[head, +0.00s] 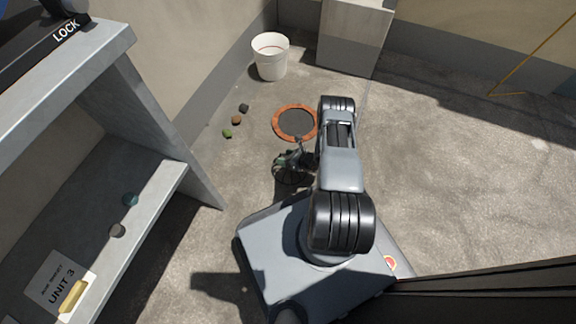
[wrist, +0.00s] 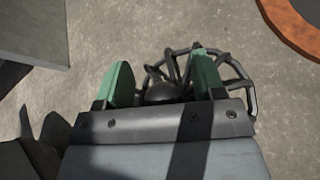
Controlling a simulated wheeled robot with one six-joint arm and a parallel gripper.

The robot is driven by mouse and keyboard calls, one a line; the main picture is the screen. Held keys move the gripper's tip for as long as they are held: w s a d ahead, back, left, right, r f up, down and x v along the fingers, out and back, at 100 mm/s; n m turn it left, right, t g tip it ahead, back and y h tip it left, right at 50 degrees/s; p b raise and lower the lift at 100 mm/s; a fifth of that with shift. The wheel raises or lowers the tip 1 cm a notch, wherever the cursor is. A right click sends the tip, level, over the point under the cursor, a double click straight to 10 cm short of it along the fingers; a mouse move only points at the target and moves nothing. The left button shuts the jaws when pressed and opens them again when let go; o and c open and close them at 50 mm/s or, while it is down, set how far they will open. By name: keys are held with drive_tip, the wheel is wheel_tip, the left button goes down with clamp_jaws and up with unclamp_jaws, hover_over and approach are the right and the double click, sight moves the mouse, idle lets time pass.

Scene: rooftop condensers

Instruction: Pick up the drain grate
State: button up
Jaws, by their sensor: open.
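The drain grate (head: 290,177) is a dark, domed wire cage on the concrete floor, just below the orange ring in the head view. In the wrist view the grate (wrist: 161,92) shows a round dark knob at its middle, with curved wires spreading behind and to the right. My gripper (wrist: 162,76) is open, with one green finger pad on each side of the knob. I cannot tell whether the pads touch it. In the head view my gripper (head: 291,159) is over the grate and partly hides it. The gripper body hides the grate's near side in the wrist view.
An orange ring (head: 277,132) around a dark round opening lies just beyond the grate. A white bucket (head: 270,62) stands near the back wall. Several small stones (head: 236,120) lie to the left. A grey shelf unit (head: 160,130) stands at left. Floor at right is clear.

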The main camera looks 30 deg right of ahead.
drive_tip(key=shift+d, duration=0.25)
drive_tip(key=c, duration=0.3)
clamp_jaws()
drive_tip(key=shift+r, duration=0.1)
